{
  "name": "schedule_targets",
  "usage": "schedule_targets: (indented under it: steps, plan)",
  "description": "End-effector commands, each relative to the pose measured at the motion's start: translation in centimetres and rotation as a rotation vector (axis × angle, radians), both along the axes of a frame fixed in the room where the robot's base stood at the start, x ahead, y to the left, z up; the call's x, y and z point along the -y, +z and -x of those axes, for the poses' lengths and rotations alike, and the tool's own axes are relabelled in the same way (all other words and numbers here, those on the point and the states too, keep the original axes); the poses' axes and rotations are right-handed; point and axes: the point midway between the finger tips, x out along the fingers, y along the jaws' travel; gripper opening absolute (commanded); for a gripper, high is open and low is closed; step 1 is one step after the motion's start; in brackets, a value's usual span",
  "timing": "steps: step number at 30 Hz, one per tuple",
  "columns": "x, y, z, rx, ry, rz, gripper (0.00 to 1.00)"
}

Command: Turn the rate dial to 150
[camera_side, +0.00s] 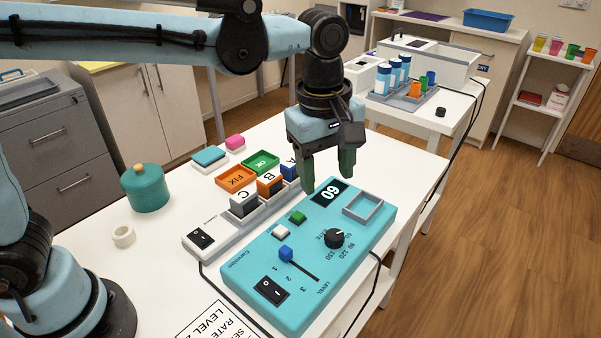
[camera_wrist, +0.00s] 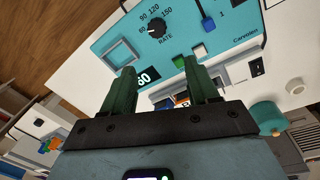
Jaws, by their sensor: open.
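The black rate dial (camera_side: 334,238) sits on the teal console (camera_side: 318,292), with numbers from 60 to 150 around it. It also shows in the wrist view (camera_wrist: 155,27), near the top. Its exact pointer direction is too small to tell. The console display (camera_side: 330,193) reads 60. My gripper (camera_side: 328,181) is open and empty, with dark green fingers pointing down above the far end of the console, apart from the dial. In the wrist view my gripper (camera_wrist: 160,68) shows its fingers spread, with the dial beyond their tips.
The console also carries a blue level slider (camera_side: 285,254), a green button (camera_side: 298,217), a white button (camera_side: 281,231), a power switch (camera_side: 271,290) and a grey square frame (camera_side: 362,207). Lettered blocks (camera_side: 243,203) stand alongside. A teal jar (camera_side: 145,188) stands at left.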

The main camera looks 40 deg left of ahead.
Motion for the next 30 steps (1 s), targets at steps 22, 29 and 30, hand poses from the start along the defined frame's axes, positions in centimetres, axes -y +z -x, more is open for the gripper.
schedule_targets:
  steps: [22, 29, 30]
  plan:
    - [2.0, -7.9, -0.6, -0.042, 0.105, -0.012, 0.59]
    - [2.0, -11.1, -0.7, -0.042, 0.105, -0.012, 0.59]
    - [2.0, -11.5, -0.7, -0.042, 0.104, -0.011, 0.59]
